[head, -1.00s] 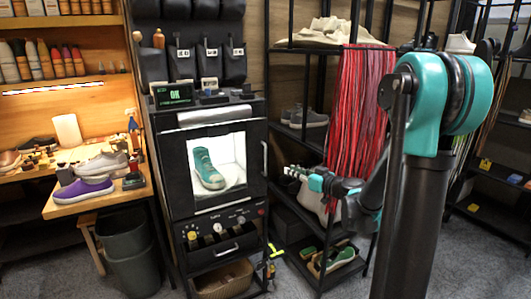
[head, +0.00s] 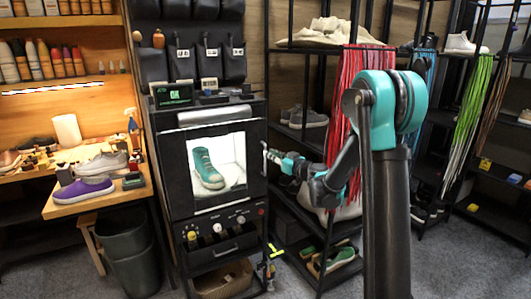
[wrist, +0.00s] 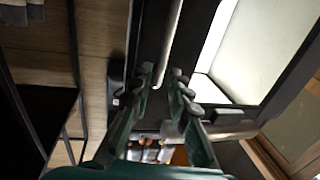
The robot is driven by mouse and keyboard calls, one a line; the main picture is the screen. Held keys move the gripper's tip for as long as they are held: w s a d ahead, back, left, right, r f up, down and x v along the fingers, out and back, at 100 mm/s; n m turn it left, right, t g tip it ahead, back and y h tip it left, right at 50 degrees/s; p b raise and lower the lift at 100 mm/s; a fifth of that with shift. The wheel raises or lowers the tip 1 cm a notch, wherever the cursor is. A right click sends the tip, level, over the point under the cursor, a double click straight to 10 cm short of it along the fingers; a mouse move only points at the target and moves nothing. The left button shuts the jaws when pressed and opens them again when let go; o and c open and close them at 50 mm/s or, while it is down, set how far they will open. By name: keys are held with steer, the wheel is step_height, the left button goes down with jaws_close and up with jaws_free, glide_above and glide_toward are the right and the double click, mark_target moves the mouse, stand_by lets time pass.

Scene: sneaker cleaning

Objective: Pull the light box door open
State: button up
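The black light box (head: 180,140) stands on a cabinet left of my arm. Its door looks shut, and a green high-top sneaker (head: 207,170) shows through the lit window. In the wrist view the door's grey bar handle (wrist: 171,45) runs down toward my fingertips. My gripper (head: 268,153) is at the right edge of the door, by the handle. In the wrist view my gripper (wrist: 161,84) is open, its fingertips on either side of the handle's end. I cannot tell whether they touch it.
A shelf rack with red laces (head: 345,120) stands right of the light box, close behind my arm. A workbench (head: 100,198) with shoes is on the left, with a dark bin (head: 130,250) below. Bare floor (head: 450,265) lies at front right.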

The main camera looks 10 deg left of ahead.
steer(key=shift+x, duration=2)
jaws_close()
